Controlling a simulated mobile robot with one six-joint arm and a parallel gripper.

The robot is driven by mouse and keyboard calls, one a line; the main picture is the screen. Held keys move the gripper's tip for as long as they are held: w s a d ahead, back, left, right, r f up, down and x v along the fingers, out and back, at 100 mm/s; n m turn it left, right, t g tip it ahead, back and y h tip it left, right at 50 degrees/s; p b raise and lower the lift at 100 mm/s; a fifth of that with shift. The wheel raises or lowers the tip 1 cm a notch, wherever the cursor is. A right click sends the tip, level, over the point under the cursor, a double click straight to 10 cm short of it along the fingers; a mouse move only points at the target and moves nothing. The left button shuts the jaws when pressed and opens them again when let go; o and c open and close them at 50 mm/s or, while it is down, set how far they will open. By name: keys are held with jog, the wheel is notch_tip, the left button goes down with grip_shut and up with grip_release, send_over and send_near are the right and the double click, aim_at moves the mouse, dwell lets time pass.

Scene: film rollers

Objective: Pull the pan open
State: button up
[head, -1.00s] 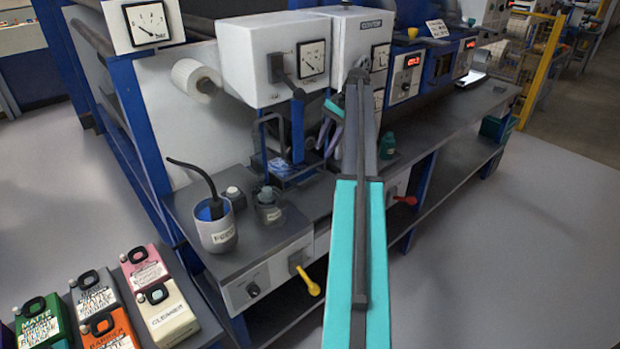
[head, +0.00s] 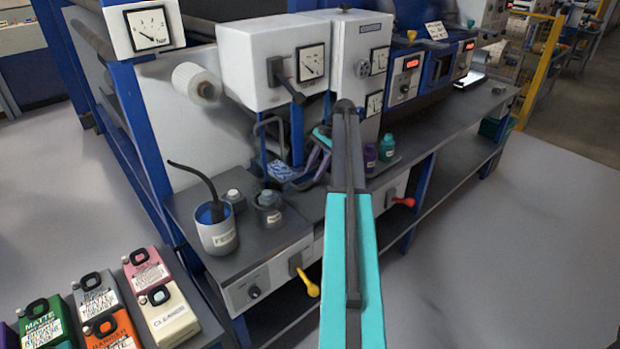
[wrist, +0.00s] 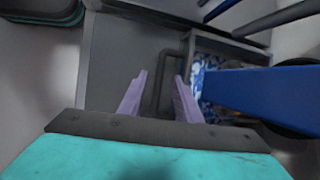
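The pan (head: 281,169) is a small tray with a blue-and-white patterned inside, under the white machine heads at the bench's back. In the wrist view the pan (wrist: 208,62) lies at the upper right, partly hidden by a blue bar. A dark bent handle-like bar (wrist: 170,53) stands at its left side. My gripper (head: 316,160) is just right of the pan in the head view. In the wrist view its two purple fingers (wrist: 160,78) are apart, with the dark bar between and beyond their tips. I cannot tell whether they touch it.
The blue bar (wrist: 255,95) is close to my right finger. A labelled cup (head: 217,232) and small jars stand left on the bench. Purple (head: 370,158) and green (head: 387,148) bottles stand right of my gripper. Yellow (head: 306,283) and red (head: 403,202) levers stick out in front.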

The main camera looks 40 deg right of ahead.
aim_at(307, 184)
jog(key=shift+p+x, duration=0.3)
jog(key=shift+x, duration=1.75)
jog(key=shift+c, duration=0.4)
grip_shut()
